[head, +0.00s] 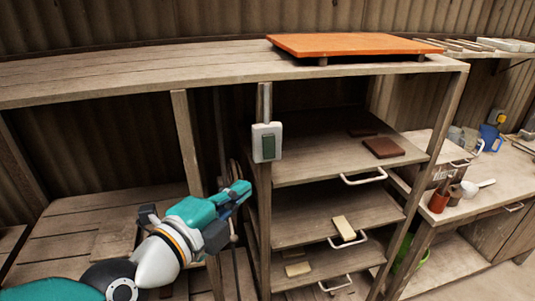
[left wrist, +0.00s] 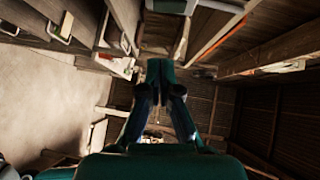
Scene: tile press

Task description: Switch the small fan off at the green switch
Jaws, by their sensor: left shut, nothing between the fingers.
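The green switch (head: 267,142) is a green rocker in a white box, fixed to the front post of the wooden rack below the top shelf. A grey conduit runs up from it. My left gripper (head: 241,190) is shut and empty, below and left of the switch and apart from it. Its closed fingers show in the left wrist view (left wrist: 165,72). I cannot make out the small fan clearly; a dark curved shape behind my left gripper is mostly hidden. My right gripper is not in view.
The rack post (head: 264,215) stands close beside my left gripper. Sliding shelves (head: 310,165) with metal handles hold brown and pale tiles. An orange board (head: 345,44) lies on the top shelf. A side bench (head: 490,190) at the right holds cups and tools.

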